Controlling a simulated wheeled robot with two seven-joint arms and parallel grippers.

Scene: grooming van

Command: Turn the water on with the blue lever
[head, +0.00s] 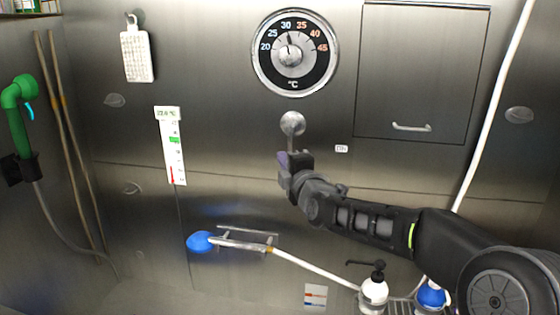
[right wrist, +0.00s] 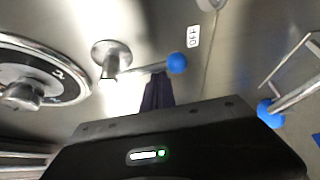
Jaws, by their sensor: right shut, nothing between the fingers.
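The lever's round metal mount (head: 292,123) is on the steel wall below the dial, with its stem pointing down. My right gripper (head: 287,160) is in front of the lever's lower end and hides its tip in the head view. In the right wrist view the lever (right wrist: 124,73) ends in a blue ball (right wrist: 177,62). The shut, empty fingers (right wrist: 158,90) are beside the stem near the ball; I cannot tell whether they touch it. A small OFF label (head: 341,149) is right of the lever; it also shows in the right wrist view (right wrist: 193,36). My left gripper is not in view.
A temperature dial (head: 291,54) is above the lever. A thermometer strip (head: 171,145) hangs to the left. A blue-headed sprayer (head: 200,241) rests on a wall rack below. A white pump bottle (head: 374,288) and a blue bottle (head: 431,294) stand beneath my right arm.

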